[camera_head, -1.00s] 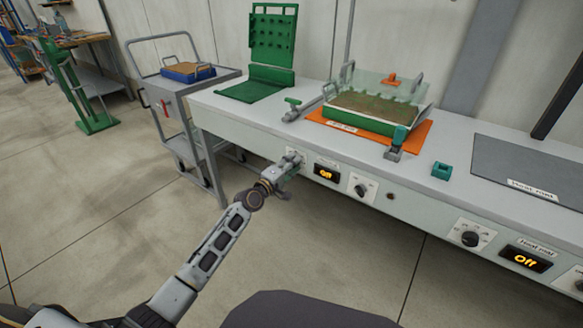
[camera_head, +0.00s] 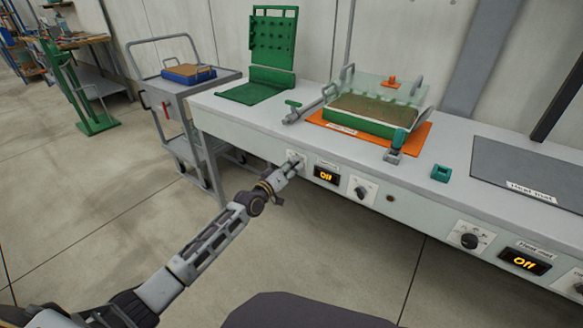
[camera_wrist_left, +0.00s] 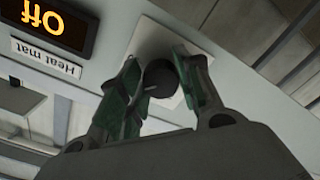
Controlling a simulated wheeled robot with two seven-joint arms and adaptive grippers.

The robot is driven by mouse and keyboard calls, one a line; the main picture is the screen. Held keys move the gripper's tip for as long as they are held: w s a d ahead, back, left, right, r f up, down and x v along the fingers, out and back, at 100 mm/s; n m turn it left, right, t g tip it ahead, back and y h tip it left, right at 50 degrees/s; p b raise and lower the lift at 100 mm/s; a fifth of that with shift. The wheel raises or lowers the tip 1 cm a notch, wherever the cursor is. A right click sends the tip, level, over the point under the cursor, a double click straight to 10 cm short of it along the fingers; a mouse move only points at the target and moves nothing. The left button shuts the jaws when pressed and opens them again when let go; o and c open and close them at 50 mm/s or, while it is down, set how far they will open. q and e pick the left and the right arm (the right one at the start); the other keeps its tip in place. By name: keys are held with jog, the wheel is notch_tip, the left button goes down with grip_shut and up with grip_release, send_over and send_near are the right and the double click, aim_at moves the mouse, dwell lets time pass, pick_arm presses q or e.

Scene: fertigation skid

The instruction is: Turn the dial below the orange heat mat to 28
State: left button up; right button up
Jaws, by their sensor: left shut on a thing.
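The orange heat mat (camera_head: 412,141) lies on the bench top under a green tray with a clear cover. Below it on the bench front, a black display (camera_head: 326,175) reads Off; it also shows upside down in the left wrist view (camera_wrist_left: 47,25). The black dial (camera_wrist_left: 160,79) sits on a white plate to the left of that display. My left gripper (camera_head: 294,163) is at this dial, shut on it, with its green-lined fingers on either side of the knob. In the head view the gripper mostly hides the dial. My right gripper is not in view.
Another dial (camera_head: 362,190) is right of the display. Farther right are a second dial (camera_head: 469,240) and an Off display (camera_head: 525,260) below a grey mat (camera_head: 530,166). A cart (camera_head: 187,100) stands left of the bench. The floor before the bench is clear.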

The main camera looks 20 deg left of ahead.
pick_arm(q)
jog(key=shift+f, duration=0.15)
jog(key=o, duration=1)
jog(key=shift+o, duration=0.2)
jog(key=shift+s, duration=0.1)
jog(key=v, duration=1.1)
jog(key=shift+s, duration=0.4)
jog(key=shift+a, duration=0.1)
dwell(0.4)
